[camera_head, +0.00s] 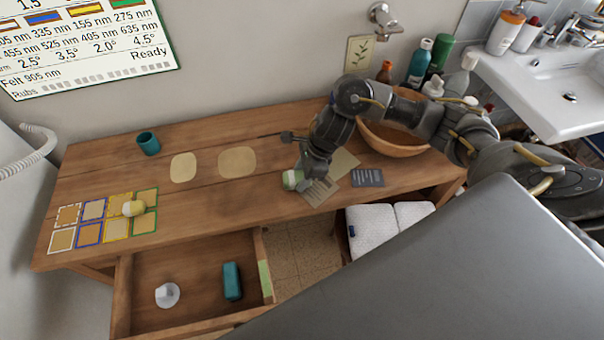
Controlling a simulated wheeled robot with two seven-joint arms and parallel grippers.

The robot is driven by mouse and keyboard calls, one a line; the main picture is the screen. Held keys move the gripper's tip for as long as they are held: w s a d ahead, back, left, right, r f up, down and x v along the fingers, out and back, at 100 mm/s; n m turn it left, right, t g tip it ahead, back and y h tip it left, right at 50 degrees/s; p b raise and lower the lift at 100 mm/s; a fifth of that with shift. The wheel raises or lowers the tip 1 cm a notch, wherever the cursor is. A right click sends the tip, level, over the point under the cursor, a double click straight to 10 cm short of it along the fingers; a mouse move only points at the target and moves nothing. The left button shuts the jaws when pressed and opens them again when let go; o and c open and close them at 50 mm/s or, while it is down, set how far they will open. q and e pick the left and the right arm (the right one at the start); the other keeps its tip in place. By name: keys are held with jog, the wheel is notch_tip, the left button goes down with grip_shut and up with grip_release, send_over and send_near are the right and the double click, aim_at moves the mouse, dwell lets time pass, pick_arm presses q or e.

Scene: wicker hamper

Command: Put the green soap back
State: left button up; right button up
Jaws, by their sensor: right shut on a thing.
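My right gripper (303,181) comes in from the right and is low over the middle-right of the wooden table. It is shut on the green soap (291,179), a small rounded green and pale piece at the gripper's left side. The gripper hides part of it; I cannot tell whether it touches the table. A grid of outlined squares (62,240) lies at the table's left end, with white, blue, yellow and green borders. My left gripper is not in view.
A teal cup (148,143) stands at the back left. The open drawer (198,260) holds a teal block (232,281) and a white round piece (167,294). A wooden bowl (400,146) and bottles (418,62) stand back right. Cards (367,177) lie right of the gripper.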

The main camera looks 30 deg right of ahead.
jog(key=o, duration=1.3)
jog(key=shift+p, duration=0.3)
jog(key=v, duration=1)
jog(key=shift+s+d+r, duration=0.15)
jog(key=shift+s+d, duration=0.2)
jog(key=shift+s, duration=0.05)
